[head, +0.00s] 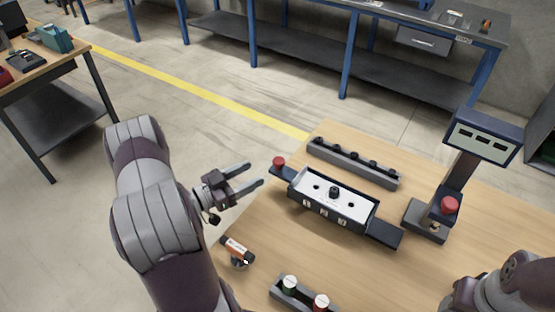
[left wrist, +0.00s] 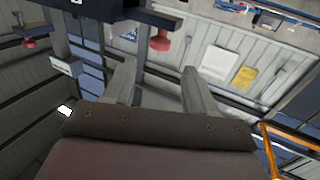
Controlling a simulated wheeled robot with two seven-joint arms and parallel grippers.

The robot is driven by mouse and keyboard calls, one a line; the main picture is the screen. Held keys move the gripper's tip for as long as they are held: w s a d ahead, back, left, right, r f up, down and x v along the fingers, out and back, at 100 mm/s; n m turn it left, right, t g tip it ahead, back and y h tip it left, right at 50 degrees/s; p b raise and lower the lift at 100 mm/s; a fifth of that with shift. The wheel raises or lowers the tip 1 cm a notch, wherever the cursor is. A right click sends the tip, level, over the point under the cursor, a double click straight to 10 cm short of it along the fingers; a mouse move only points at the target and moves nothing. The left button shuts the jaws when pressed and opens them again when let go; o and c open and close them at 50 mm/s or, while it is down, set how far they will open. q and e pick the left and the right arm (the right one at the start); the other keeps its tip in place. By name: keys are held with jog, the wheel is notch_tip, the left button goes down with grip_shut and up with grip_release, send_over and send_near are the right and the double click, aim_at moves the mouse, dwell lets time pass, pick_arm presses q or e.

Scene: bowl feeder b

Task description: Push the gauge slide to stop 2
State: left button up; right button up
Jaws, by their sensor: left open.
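The gauge (head: 362,212) is a dark box with a white top on the wooden table. A black knob (head: 334,192) stands near the middle of the top, between dark holes. Small marked plates line the front face; their numbers are too small to read. A dark slide bar (head: 384,234) sticks out on the right, and a red knob (head: 279,162) stands at the left end. My left gripper (head: 255,174) is open and empty, left of the red knob and apart from it. In the left wrist view a red knob (left wrist: 160,41) shows between the fingers.
A dark rail (head: 353,164) with several black knobs lies behind the gauge. A display stand (head: 455,165) with a red button is at right. My right arm shows at lower right.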

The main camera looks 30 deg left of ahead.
aim_at(274, 163)
pick_arm(q)
jog(key=p+x, duration=0.1)
jog(key=x, duration=0.8)
jog(key=shift+w+d+p, duration=0.2)
jog(key=shift+w+p, duration=0.15)
jog(key=shift+p, duration=0.05)
grip_shut()
